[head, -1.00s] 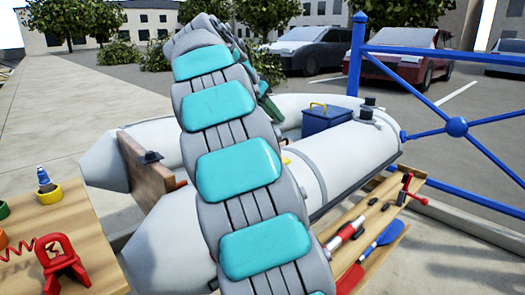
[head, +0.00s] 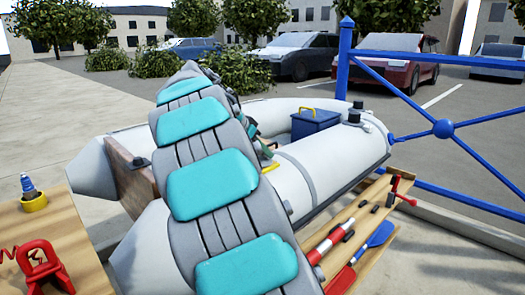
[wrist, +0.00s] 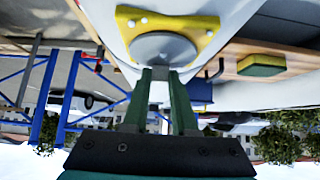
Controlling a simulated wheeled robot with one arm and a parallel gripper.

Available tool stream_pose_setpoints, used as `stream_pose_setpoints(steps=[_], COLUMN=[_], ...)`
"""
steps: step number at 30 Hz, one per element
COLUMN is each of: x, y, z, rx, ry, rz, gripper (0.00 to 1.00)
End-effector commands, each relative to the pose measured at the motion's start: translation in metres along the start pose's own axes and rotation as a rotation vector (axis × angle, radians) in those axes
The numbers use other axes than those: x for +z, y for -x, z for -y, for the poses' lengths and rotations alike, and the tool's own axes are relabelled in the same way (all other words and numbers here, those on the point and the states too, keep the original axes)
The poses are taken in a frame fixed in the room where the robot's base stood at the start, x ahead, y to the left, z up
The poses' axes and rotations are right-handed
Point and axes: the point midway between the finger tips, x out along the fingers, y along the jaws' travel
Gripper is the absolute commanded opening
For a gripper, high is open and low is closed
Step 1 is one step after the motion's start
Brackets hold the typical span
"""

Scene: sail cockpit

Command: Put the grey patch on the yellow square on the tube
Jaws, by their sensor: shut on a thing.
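The yellow square (wrist: 206,26) lies on the light grey tube (wrist: 118,12) of the dinghy in the wrist view. The grey patch (wrist: 163,46) is a round disc in front of it, covering its middle. My gripper (wrist: 164,72) is shut on the patch's near edge. The patch is very close to the square; I cannot tell whether they touch. In the head view a strip of the yellow square (head: 271,168) shows beside my arm on the tube (head: 318,165). The gripper is mostly hidden there, and the patch cannot be made out.
A blue box (head: 315,123) sits in the dinghy. A wooden shelf (head: 375,207) with a blue paddle (head: 380,234) stands at right, near a blue railing (head: 442,128). A workbench (head: 80,230) with a red clamp (head: 40,265) is at left. A green-yellow sponge (wrist: 262,66) shows in the wrist view.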

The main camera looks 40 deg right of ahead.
Motion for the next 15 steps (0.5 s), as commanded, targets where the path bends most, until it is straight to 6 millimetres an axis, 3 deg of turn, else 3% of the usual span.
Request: stream_pose_setpoints(steps=[8, 9, 15], x=[0.0025, 0.0016, 0.0012], y=[-0.0025, -0.0016, -0.0012], z=[0.0005, 0.0006, 0.0006], rx=[-0.002, -0.002, -0.002], ry=[0.000, 0.000, 0.000], rz=[-0.001, -0.001, -0.001], gripper=[0.00, 0.29, 0.51])
